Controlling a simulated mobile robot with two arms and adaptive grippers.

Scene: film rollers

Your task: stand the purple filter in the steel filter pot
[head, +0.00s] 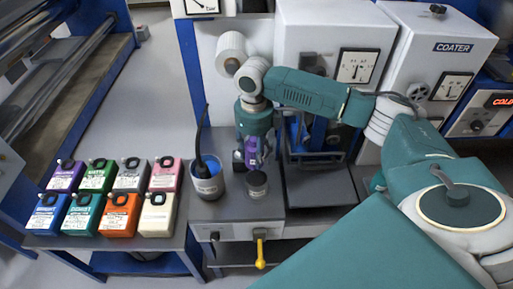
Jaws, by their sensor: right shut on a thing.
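My right gripper (253,148) reaches in from the right and points down over the grey bench top. It is shut on the purple filter (250,155), which is partly hidden by the fingers. A small dark grey round pot (257,186), which looks like the steel filter pot, stands on the bench just below the filter. The filter seems to be above the pot's top; I cannot tell whether they touch. My left gripper is not in view.
A labelled grey pot (208,187) with a black stick stands just left of the small pot. Several coloured canisters (118,215) stand in two rows on the left. A yellow handle (260,252) hangs at the bench front. The coater (435,60) stands behind right.

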